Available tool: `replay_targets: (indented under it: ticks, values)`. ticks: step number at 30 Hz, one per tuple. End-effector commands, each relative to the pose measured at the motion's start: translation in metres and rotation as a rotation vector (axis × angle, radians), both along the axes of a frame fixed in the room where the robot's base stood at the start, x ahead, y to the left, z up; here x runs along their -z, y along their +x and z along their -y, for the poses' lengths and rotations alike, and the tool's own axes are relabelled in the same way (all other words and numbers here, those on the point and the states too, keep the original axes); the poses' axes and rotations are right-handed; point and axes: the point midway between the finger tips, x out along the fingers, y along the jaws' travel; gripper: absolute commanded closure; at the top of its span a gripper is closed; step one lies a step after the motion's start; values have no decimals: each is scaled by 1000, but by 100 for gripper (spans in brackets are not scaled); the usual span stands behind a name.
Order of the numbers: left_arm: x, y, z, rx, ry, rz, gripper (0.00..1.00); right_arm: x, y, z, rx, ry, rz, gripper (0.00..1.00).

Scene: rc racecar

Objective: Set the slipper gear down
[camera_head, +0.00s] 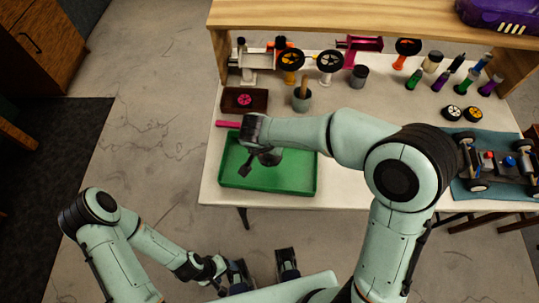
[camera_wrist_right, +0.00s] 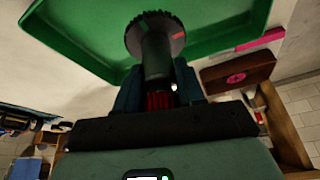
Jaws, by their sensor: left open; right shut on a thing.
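The slipper gear (camera_wrist_right: 154,38) is a dark toothed disc on a thick dark shaft, seen in the right wrist view. My right gripper (camera_wrist_right: 157,85) is shut on its shaft end, where a red part shows between the fingers. In the head view my right gripper (camera_head: 258,160) is above the green tray (camera_head: 235,181), and the gear there is dark and hard to tell from the gripper. The green tray also shows behind the gear in the wrist view (camera_wrist_right: 215,32). My left gripper (camera_head: 263,268) is open and empty, low and in front of the table.
A dark brown box with a pink wheel (camera_head: 261,100) and a pink bar (camera_head: 228,124) are behind the tray. A grey cup (camera_head: 302,101) stands nearby. The car chassis (camera_head: 500,165) lies on a blue mat at the right. Wheels and bottles stand along the back under a wooden shelf (camera_head: 370,22).

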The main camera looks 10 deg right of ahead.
Motion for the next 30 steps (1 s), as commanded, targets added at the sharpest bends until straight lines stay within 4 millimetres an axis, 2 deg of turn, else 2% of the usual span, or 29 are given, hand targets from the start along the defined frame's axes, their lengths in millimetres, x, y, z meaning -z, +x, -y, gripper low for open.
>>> replay_targets:
  ticks: [10,22,23,24,25,30]
  values:
    - [22,-6,0,0,0,-8,31,54,-1,-1,-1,0,-3,94]
    - [18,-5,0,0,0,-7,31,57,0,0,-1,-1,-1,94]
    - [19,-5,0,0,0,-7,31,57,0,0,-2,-1,0,52]
    - [19,-5,0,0,0,-7,31,57,0,0,-1,0,0,39]
    - [19,-5,0,0,0,-7,31,57,0,0,-1,0,0,36]
    - [19,-5,0,0,0,-7,31,57,0,0,-1,0,0,36]
